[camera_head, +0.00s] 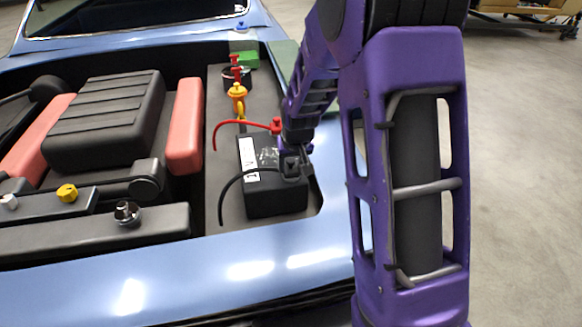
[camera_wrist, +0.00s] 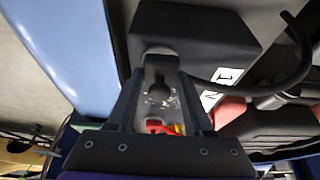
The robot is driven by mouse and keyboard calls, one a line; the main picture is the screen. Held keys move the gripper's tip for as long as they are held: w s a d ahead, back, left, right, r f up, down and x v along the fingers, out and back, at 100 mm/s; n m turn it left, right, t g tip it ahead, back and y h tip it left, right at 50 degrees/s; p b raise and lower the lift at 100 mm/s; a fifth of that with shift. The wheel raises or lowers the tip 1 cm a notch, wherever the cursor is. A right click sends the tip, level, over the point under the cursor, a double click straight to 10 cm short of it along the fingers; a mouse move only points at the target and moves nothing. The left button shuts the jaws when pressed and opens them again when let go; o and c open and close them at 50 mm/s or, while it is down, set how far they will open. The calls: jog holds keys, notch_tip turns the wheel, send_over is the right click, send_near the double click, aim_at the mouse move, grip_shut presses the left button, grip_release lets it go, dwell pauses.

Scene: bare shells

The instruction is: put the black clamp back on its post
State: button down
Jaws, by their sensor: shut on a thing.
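The black clamp (camera_head: 291,168) is at the right front of the top of the black battery (camera_head: 275,203), with its black cable (camera_head: 226,190) curving off to the left. My gripper (camera_head: 295,152) reaches down from above and is shut on the clamp. In the wrist view the clamp (camera_wrist: 160,70) sits between the fingertips of my gripper (camera_wrist: 161,85), with the battery (camera_wrist: 195,25) beyond it. The clamp and fingers hide the post. I cannot tell whether the clamp is around the post or just above it.
A red clamp (camera_head: 276,126) with a red cable stands at the battery's far side, close to my arm. The blue body edge (camera_head: 270,255) runs in front, and a black engine cover (camera_head: 105,120) lies left.

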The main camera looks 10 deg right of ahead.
aim_at(290, 159)
notch_tip(290, 159, up, 9)
jog(key=shift+f+p, duration=0.1)
jog(key=shift+p, duration=0.35)
jog(key=shift+d+f+p, duration=0.1)
jog(key=shift+f+p, duration=0.2)
jog(key=shift+f, duration=0.4)
jog(key=shift+f+b, duration=0.4)
jog(key=shift+f, duration=1.55)
jog(key=shift+f+b, duration=1.1)
jog(key=shift+f, duration=0.45)
jog(key=shift+f+b, duration=0.15)
jog(key=shift+b, duration=0.35)
jog(key=shift+c, duration=1.1)
grip_release()
jog(key=shift+o, duration=0.3)
